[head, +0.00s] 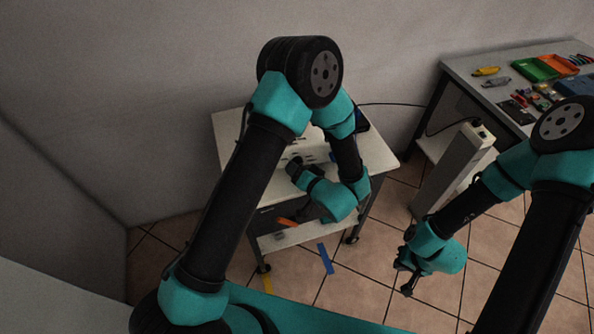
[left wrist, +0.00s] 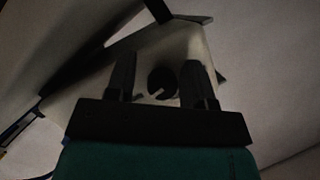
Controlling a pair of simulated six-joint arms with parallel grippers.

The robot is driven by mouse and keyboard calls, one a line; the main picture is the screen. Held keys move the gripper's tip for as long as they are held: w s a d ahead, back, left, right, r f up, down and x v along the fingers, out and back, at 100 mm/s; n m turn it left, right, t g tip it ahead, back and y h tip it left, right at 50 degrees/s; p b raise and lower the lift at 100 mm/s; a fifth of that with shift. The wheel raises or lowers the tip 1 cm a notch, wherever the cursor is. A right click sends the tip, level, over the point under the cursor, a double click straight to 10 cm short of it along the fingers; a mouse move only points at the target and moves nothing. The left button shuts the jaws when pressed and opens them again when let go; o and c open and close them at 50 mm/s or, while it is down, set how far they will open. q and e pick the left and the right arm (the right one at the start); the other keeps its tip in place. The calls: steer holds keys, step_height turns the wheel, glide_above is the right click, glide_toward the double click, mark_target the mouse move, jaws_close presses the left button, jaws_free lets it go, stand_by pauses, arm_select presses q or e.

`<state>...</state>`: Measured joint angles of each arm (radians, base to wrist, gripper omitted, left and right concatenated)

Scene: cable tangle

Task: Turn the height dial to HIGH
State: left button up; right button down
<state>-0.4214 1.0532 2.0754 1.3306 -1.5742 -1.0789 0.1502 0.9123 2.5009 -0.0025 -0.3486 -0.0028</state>
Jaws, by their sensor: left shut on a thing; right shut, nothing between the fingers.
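The height dial (left wrist: 162,82) is a dark round knob with a pale notch low on its face, on a pale panel (left wrist: 185,45) in the left wrist view. My left gripper (left wrist: 161,75) has one finger on each side of the dial and is shut on it. In the head view my left gripper (head: 292,166) is over the white cart, and its arm hides much of the panel. The dial's setting and any labels cannot be read. My right gripper (head: 406,282) is shut and empty over the floor, right of the cart.
The white cart (head: 228,128) stands by the wall with a lower shelf (head: 275,240). A pale upright column (head: 452,170) stands to its right, with a dark cable running along the wall. A table (head: 462,68) at the far right holds coloured trays and small items. Tape strips (head: 325,258) mark the floor.

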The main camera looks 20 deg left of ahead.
arm_select(q)
steer(key=shift+w+d, duration=0.15)
steer(key=shift+d, duration=0.1)
steer(key=o, duration=0.6)
steer(key=v, duration=1.7)
steer(key=shift+d, duration=0.15)
steer(key=x, duration=1.4)
steer(key=shift+a, duration=0.2)
